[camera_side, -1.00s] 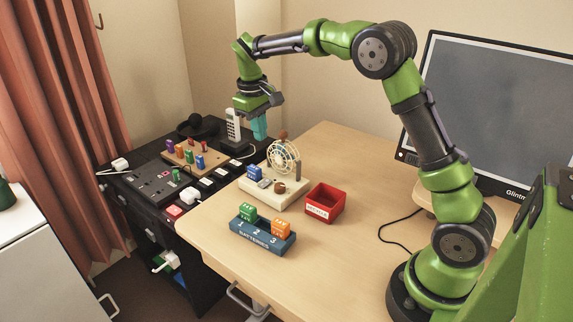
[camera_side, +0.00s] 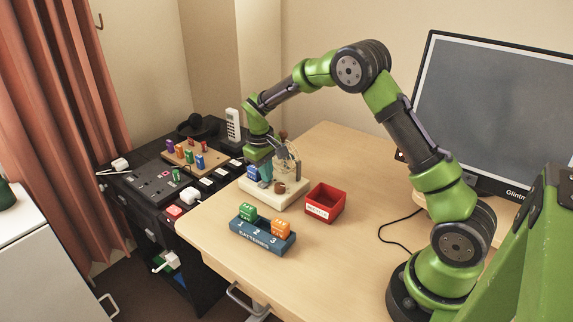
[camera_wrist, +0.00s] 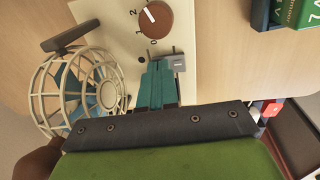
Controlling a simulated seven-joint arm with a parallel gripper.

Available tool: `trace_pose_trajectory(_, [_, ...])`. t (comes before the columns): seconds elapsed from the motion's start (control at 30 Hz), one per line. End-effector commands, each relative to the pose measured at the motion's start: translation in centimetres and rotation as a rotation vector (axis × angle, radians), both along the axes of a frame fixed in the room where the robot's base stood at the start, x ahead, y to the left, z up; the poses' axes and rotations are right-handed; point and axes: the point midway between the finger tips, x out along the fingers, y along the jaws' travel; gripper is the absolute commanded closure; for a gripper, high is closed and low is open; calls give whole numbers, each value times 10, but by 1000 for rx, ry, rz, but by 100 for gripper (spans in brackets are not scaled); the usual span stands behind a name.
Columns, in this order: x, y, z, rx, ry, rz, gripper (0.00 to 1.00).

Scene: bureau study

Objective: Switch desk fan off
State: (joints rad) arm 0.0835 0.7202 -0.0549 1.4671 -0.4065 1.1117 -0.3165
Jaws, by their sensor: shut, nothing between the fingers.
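The desk fan has a round wire cage (camera_wrist: 75,92) on a cream base (camera_wrist: 118,22); the base also shows in the side view (camera_side: 277,193). A brown dial (camera_wrist: 155,18) on the base carries a white mark that appears to point toward the 2. A small grey part (camera_wrist: 174,63) sits on the base below the dial. My gripper (camera_wrist: 158,66) is shut and empty, its teal fingertips low over the base, close beside the grey part; contact cannot be told.
A red bin (camera_side: 324,205) stands right of the fan. A blue battery rack (camera_side: 262,236) with green and orange batteries stands in front. A black cabinet with a peg board (camera_side: 188,157) and sockets is at left.

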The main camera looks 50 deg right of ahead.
Motion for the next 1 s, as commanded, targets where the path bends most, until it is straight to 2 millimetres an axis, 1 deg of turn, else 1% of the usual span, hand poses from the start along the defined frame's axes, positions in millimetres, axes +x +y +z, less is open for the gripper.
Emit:
trace_pose_trajectory(0.3, [0,0,-1,0,0,0,100])
trace_pose_trajectory(0.37, [0,-2,-4,0,1,0,100])
trace_pose_trajectory(0.4, [-1,-4,-9,5,1,-2,100])
trace_pose_trajectory(0.67, [0,-3,-10,2,1,3,100])
trace_pose_trajectory(0.83, [0,3,-9,2,2,4,100])
trace_pose_trajectory(1.0, [0,13,-8,6,3,6,100])
